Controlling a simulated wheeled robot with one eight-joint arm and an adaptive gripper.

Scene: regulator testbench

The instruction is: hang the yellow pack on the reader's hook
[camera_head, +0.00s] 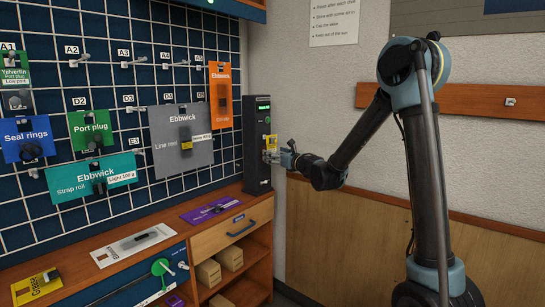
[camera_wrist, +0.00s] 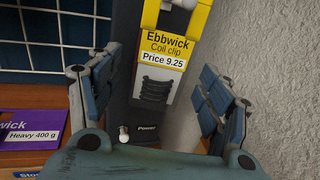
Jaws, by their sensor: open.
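The yellow pack (camera_wrist: 165,55), labelled "Ebbwick Coil clip" and "Price 9.25", is upright in front of the black reader (camera_wrist: 125,100). In the head view the small yellow pack (camera_head: 270,141) is at the front of the reader (camera_head: 257,165), whose screen glows green. A pale rounded end shows at the pack's top in the wrist view. The top of the hook is cut off there, so I cannot fully see how the pack hangs. My gripper (camera_wrist: 157,78) is open, one finger on each side of the pack, with gaps visible. It also shows in the head view (camera_head: 282,158).
A blue grid wall (camera_head: 100,60) with hooks and several hanging packs stands left of the reader. A purple pack (camera_head: 210,209) and another yellow pack (camera_head: 37,287) lie on the bench (camera_head: 80,262). The plaster wall (camera_wrist: 260,60) is close on the right.

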